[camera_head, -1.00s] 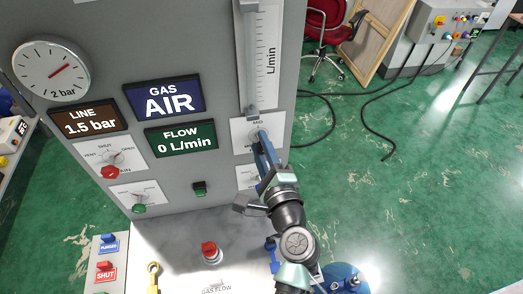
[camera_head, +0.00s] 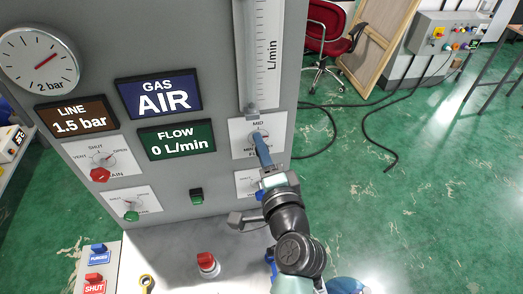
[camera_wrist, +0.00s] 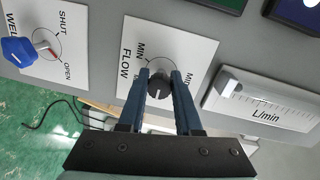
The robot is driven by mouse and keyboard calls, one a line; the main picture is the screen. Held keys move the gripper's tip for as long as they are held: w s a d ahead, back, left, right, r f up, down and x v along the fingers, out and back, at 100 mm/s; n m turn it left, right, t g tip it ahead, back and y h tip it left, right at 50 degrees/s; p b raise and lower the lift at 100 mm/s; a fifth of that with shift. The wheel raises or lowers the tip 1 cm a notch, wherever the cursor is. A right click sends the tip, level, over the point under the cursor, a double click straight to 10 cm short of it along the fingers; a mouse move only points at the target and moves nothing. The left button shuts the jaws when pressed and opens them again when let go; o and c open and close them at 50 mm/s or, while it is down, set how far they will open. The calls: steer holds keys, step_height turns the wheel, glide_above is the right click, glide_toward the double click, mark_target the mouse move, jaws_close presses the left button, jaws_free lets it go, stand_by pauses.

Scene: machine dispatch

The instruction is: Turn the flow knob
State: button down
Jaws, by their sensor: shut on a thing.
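The flow knob (camera_wrist: 158,86) is a dark round knob on a white plate marked FLOW, MIN and MID (camera_wrist: 140,42) in the wrist view. My gripper (camera_wrist: 159,78) has its two blue fingers closed on either side of the knob. In the head view my gripper (camera_head: 258,136) reaches the same plate (camera_head: 278,124) below the L/min tube, and the fingers hide most of the knob. The green FLOW display (camera_head: 177,139) reads 0 L/min. The flow tube (camera_head: 259,55) stands above the plate.
A blue well knob (camera_wrist: 17,50) is on the neighbouring plate. The panel also carries a red-knob plate (camera_head: 100,175), a green knob (camera_head: 131,216), a LINE display (camera_head: 77,118) at 1.5 bar and a gauge (camera_head: 40,58). A red button (camera_head: 206,260) is on the bench below.

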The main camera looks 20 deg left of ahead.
steer(key=shift+f, duration=0.1)
steer(key=c, duration=0.6)
jaws_free()
steer(key=b+v, duration=0.4)
steer(key=v, duration=0.9)
